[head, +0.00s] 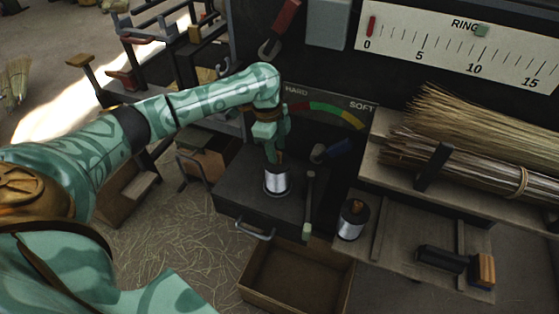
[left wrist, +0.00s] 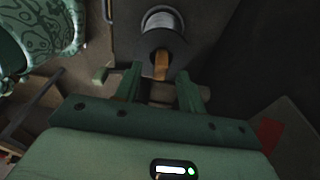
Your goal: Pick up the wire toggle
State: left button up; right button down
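I cannot single out the wire toggle with certainty. A silver wire spool (head: 276,182) stands upright on the dark bench box, with a brownish piece at its top. In the left wrist view the spool (left wrist: 160,22) shows with a tan strip (left wrist: 160,66) in front of a dark disc. A pale crosswise bar (left wrist: 162,92) shows between and behind my fingers; it may be the toggle. My left gripper (head: 271,142) points down just above the spool. Its fingers (left wrist: 158,84) are apart, and I see no clear contact. My right gripper is not in view.
A second spool (head: 351,219) stands on the shelf to the right. Broom bristles (head: 475,125) lie farther right. An open wooden crate (head: 295,280) sits below.

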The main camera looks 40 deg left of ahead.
pick_arm(q)
notch_tip(320, 180, down, 3)
jog(key=shift+w+d+r+b, duration=0.1)
jog(key=shift+w+b, duration=0.05)
jog(key=shift+b, duration=0.2)
jog(key=shift+r, duration=0.25)
jog(key=c, duration=0.9)
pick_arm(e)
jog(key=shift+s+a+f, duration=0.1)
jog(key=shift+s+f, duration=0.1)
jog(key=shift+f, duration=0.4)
pick_arm(q)
jog(key=shift+o, duration=0.2)
